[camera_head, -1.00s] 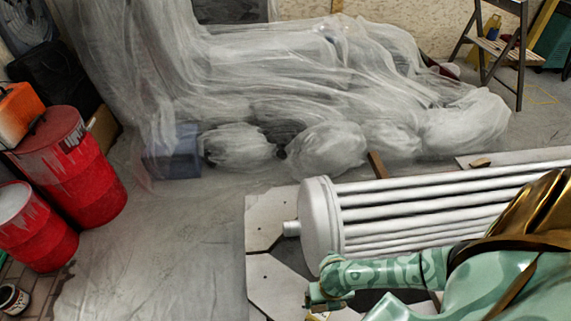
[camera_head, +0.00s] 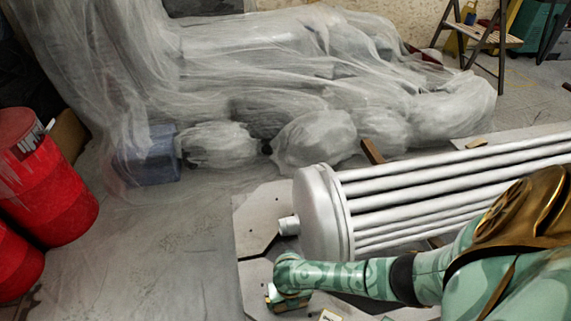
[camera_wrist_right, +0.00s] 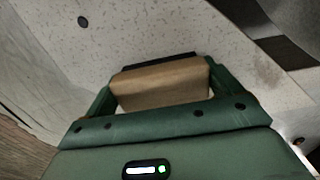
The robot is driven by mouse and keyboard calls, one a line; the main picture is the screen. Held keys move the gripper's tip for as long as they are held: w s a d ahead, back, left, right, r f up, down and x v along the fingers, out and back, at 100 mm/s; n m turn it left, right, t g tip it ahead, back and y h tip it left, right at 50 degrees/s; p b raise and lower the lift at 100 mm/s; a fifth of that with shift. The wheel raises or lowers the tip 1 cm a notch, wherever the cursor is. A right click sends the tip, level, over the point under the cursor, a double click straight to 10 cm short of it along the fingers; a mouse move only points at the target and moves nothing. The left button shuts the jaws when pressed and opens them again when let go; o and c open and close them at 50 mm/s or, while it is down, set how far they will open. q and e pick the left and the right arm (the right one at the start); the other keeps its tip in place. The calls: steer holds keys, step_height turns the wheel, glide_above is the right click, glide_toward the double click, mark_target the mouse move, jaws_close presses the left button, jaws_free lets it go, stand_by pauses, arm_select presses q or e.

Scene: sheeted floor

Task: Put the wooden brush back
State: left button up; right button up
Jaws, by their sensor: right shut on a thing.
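The wooden brush (camera_wrist_right: 160,84) shows in the right wrist view as a light brown wooden block with a dark strip along its far edge. My right gripper (camera_wrist_right: 158,92) is shut on it, with a green finger at each end of the block. In the head view my right gripper (camera_head: 274,296) is low in the middle, left of and below the end of a white ribbed cylinder. The brush is too small and covered to make out there. My left gripper is not in view.
The white ribbed cylinder (camera_head: 325,215) lies on pale boards (camera_head: 262,215) close beside my right arm. Red drums (camera_head: 50,185) stand at the left. Plastic-sheeted objects (camera_head: 300,85) fill the back. Sheeted floor (camera_head: 170,250) at front left is clear. A stepladder (camera_head: 485,35) stands back right.

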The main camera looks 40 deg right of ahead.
steer(key=shift+r, duration=0.15)
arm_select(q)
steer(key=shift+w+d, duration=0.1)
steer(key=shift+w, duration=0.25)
arm_select(e)
steer(key=o, duration=0.7)
arm_select(q)
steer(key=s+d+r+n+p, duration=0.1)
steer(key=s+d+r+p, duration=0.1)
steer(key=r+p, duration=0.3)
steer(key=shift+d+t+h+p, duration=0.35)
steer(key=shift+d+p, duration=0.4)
steer(key=shift+p, duration=0.75)
arm_select(e)
steer(key=shift+r, duration=5.95)
